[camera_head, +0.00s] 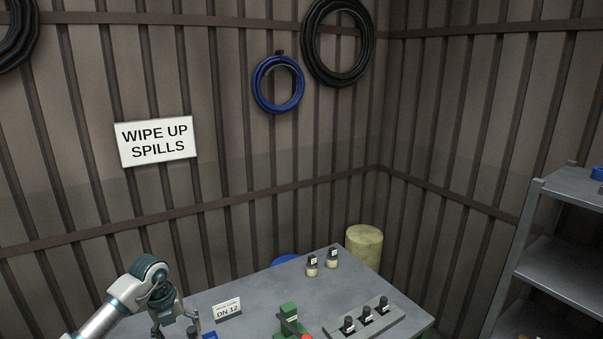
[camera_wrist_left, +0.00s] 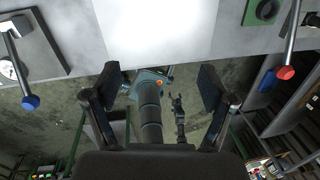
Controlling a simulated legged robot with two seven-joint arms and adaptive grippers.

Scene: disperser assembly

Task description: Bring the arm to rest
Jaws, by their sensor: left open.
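My left arm comes in at the lower left of the head view. Its gripper (camera_head: 174,322) hangs over the near left part of the grey bench (camera_head: 258,288), partly cut off by the lower picture edge. In the left wrist view the two fingers of this gripper (camera_wrist_left: 160,86) stand wide apart with nothing between them. Past them lie the bench edge and the floor. A small forked dark shape farther down in that view may be my right gripper (camera_wrist_left: 177,108); its jaws are too small to judge. The head view does not show my right arm.
A DN 12 card (camera_head: 228,310) stands right of the left gripper. A green fixture (camera_head: 289,318), a rack (camera_head: 394,322) with dark-topped pieces and two small bottles (camera_head: 312,267) occupy the bench. Levers with blue (camera_wrist_left: 30,103) and red (camera_wrist_left: 286,73) knobs flank the fingers.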

